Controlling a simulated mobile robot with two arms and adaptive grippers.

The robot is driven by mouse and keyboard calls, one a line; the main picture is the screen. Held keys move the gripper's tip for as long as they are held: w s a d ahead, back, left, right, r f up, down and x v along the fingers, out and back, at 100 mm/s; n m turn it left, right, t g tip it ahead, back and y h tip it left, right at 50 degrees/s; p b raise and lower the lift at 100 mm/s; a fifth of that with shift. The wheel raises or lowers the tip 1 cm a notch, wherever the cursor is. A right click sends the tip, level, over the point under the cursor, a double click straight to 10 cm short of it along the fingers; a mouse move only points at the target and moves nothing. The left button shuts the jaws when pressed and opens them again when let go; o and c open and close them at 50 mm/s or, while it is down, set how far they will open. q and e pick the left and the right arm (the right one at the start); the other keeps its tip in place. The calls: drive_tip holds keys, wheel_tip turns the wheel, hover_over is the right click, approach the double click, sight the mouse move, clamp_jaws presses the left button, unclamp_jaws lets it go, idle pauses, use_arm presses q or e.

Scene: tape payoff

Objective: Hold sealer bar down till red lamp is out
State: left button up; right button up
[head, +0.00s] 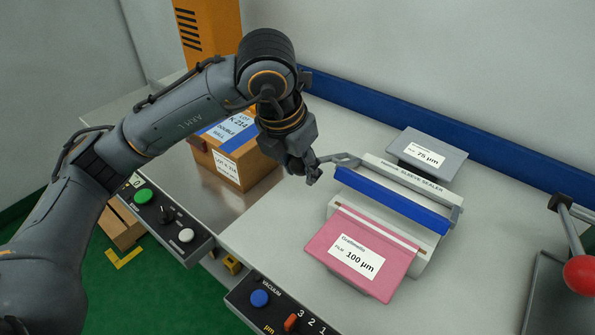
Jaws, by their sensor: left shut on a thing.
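The sleeve sealer (410,172) stands on the grey bench, right of centre. Its blue sealer bar (392,200) lies across its top; I cannot tell whether it is fully down. A grey lever (341,158) reaches from the sealer's left end to my left gripper (314,172). That gripper is shut on the lever end, its fingers partly hidden by its own body. I see no lit red lamp on the sealer in this view. My right gripper is not in view.
A pink film pad (372,282) marked 100 µm lies in front of the sealer, and a grey one (446,147) marked 75 µm behind. A carton (235,172) stands left. A red-knobbed lever (581,274) is at right. Button panels (262,318) line the front edge.

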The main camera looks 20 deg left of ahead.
use_arm(q)
drive_tip(key=shift+w+d+r+p, duration=0.2)
drive_tip(key=shift+w+r+p, duration=0.3)
drive_tip(key=shift+r, duration=0.4)
drive_tip(key=shift+w+d+r+p, duration=0.2)
drive_tip(key=shift+w+r+p, duration=0.25)
drive_tip(key=shift+r, duration=0.4)
drive_tip(key=shift+o, duration=0.2)
drive_tip(key=shift+w+d+r+p, duration=0.25)
drive_tip(key=shift+w+r+p, duration=0.1)
drive_tip(key=shift+w+r, duration=0.35)
drive_tip(key=shift+w+d+r+p, duration=0.25)
drive_tip(key=shift+w+r+p, duration=0.1)
drive_tip(key=shift+w+r, duration=0.35)
drive_tip(key=o, duration=0.8)
wheel_tip(320, 180, up, 8)
drive_tip(key=p, duration=0.4)
